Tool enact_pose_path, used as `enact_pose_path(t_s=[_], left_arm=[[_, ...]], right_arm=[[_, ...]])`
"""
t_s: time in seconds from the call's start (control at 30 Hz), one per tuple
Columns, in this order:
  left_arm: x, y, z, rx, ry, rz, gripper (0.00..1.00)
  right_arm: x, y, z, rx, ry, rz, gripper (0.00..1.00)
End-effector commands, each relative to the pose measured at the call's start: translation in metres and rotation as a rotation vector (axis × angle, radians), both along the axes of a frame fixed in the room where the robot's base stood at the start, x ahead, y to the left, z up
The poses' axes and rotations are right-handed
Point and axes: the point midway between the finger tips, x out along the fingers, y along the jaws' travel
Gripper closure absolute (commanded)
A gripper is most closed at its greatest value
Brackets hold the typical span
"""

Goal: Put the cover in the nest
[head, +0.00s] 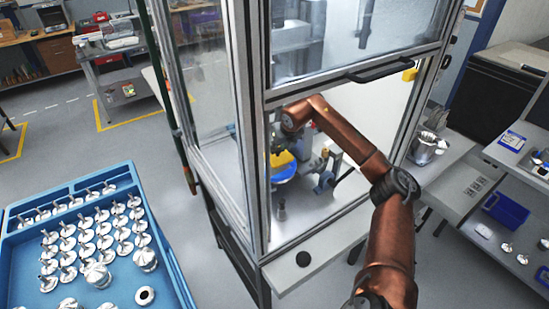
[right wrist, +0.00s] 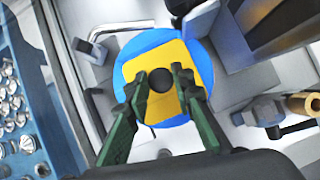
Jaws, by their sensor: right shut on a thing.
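The cover, a square yellow plate (right wrist: 150,60) with a round black knob, is between the fingers of my right gripper (right wrist: 161,79). The fingers are shut on the knob. A round blue disc (right wrist: 203,62), which seems to be the nest, lies behind the plate and shows around its edges. In the head view the yellow cover (head: 283,158) is over the blue disc (head: 284,174) inside the glazed enclosure, below the wrist of my right arm. I cannot tell whether the cover touches the disc. My left gripper is not in view.
The enclosure's metal post (head: 252,130) and raised door with a black handle (head: 395,68) frame the opening around my right arm. Machine parts stand right of the disc. A blue tray (head: 180,275) of metal parts is at left. A black disc (head: 303,259) lies on the front ledge.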

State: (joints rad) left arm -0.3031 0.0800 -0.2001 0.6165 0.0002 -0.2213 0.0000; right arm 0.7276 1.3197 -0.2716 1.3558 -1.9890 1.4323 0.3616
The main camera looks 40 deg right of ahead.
Motion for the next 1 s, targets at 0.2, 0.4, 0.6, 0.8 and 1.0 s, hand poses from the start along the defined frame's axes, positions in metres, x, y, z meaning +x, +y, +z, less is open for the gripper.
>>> enact_pose_path(t_s=[0.2, 0.4, 0.6, 0.8, 1.0], left_arm=[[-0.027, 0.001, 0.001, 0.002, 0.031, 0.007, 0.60], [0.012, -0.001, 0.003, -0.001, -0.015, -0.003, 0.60], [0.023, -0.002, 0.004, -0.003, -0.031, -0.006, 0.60], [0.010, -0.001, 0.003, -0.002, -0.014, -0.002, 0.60], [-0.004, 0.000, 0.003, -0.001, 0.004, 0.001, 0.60]], right_arm=[[0.011, 0.003, -0.021, 0.005, 0.004, 0.002, 1.00], [0.011, 0.002, -0.048, 0.005, 0.006, 0.002, 1.00], [0.013, 0.004, -0.052, 0.004, 0.003, 0.005, 1.00], [0.012, 0.004, -0.053, 0.004, 0.005, 0.005, 0.68], [0.012, 0.004, -0.053, 0.004, 0.005, 0.005, 0.61]])
